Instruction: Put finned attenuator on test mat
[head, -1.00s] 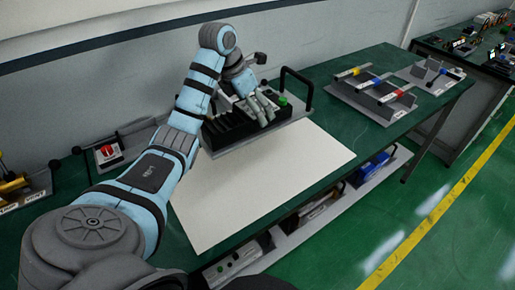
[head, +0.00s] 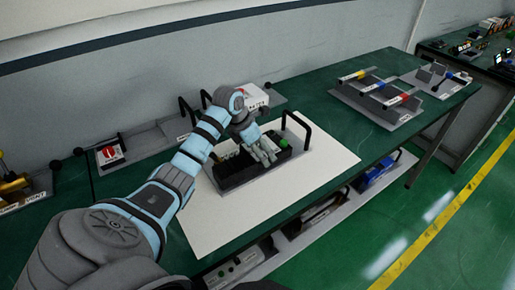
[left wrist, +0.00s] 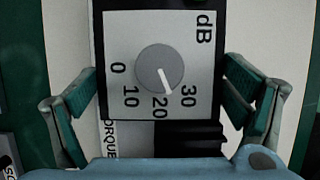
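The finned attenuator (head: 238,174), a black finned block with a grey base, a black loop handle and a green knob, is over the middle of the white test mat (head: 207,222). I cannot tell whether its base rests fully on the mat. My left gripper (head: 264,152) is above the block, its fingers along two sides. In the left wrist view a dB dial panel (left wrist: 130,50) lies between the two fingers (left wrist: 160,92); the pads look close against the sides. My right gripper is not in view.
Behind the mat stand a grey rack and a white box (head: 257,96). A red-knob unit (head: 110,154) is at left. A fixture with coloured bars (head: 378,92) is at right. A lower shelf holds a blue item (head: 376,168). Bare mat surrounds the attenuator.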

